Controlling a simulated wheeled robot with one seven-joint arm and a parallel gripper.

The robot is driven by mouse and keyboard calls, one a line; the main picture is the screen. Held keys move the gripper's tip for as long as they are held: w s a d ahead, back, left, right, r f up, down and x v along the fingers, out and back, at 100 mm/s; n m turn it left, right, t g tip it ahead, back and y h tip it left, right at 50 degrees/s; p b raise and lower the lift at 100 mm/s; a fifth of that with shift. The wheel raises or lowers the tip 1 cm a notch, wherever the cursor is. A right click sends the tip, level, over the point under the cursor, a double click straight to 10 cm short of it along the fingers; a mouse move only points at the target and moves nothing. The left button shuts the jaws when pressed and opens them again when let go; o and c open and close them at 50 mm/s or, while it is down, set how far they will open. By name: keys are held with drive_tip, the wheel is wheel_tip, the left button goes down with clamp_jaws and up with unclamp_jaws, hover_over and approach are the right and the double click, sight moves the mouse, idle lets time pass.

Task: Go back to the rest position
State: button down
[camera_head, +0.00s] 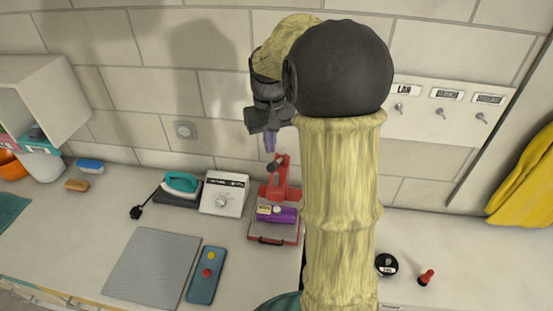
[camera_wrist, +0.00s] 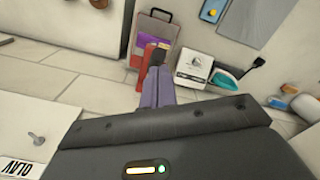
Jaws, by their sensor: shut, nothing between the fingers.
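My gripper (camera_head: 270,150) is raised above the back of the counter, in front of the tiled wall. Its purple fingers point down and are closed together, with nothing held. In the wrist view my gripper (camera_wrist: 159,70) shows as two purple fingers side by side. Below the fingers in the head view is a red device (camera_head: 279,176) on a red-edged tray, with a purple box (camera_head: 276,214) at its front. The gripper is apart from them. My arm hides part of the counter and wall.
A white box with a dial (camera_head: 222,194) and a teal iron (camera_head: 181,183) stand left of the red device. A grey mat (camera_head: 153,266) and a blue panel (camera_head: 206,276) lie in front. A key board (camera_head: 447,111) hangs right. A black round item (camera_head: 387,264) lies right.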

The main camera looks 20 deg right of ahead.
drive_tip(key=s+a+f+t+b, duration=0.1)
drive_tip(key=s+a+f+b, duration=0.3)
drive_tip(key=s+f, duration=0.3)
drive_tip(key=s+a+f+t+b, duration=0.1)
drive_tip(key=s+a+f+b, duration=0.3)
drive_tip(key=s+f, duration=0.3)
wheel_tip(320, 180, down, 4)
drive_tip(key=shift+s+a+f+n+t+b, duration=0.1)
drive_tip(key=shift+s+a+n+t+b, duration=0.2)
drive_tip(key=shift+n+b, duration=0.15)
drive_tip(key=shift+w, duration=0.3)
drive_tip(key=shift+s+a, duration=0.1)
drive_tip(key=shift+s, duration=0.1)
drive_tip(key=shift+s, duration=0.1)
